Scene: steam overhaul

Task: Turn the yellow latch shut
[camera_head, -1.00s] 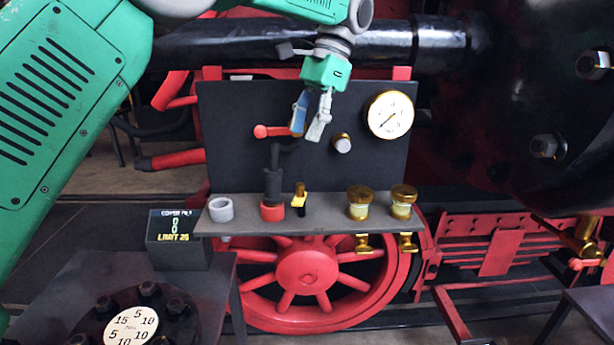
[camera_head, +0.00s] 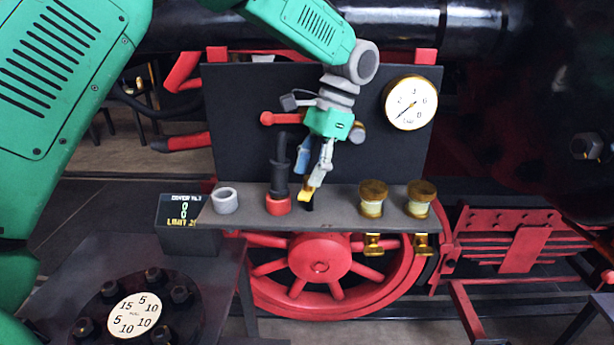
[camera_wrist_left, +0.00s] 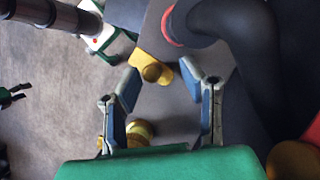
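The yellow latch (camera_head: 306,194) is on the dark shelf (camera_head: 335,206) of the panel, just right of the black pipe in its red collar (camera_head: 278,205). In the left wrist view it is a yellow piece with a brass knob (camera_wrist_left: 152,72). My left gripper (camera_head: 313,180) points down over the latch and partly hides it in the head view. In the left wrist view its fingers (camera_wrist_left: 163,82) are spread, with the latch between and slightly beyond the tips. I cannot tell if either finger touches it.
The black pipe (camera_head: 281,165) and a red-handled lever (camera_head: 280,118) stand close left of my fingers. A grey ring (camera_head: 224,200) sits at the shelf's left end. Two brass-capped jars (camera_head: 372,199) stand to the right. A gauge (camera_head: 410,103) is on the panel.

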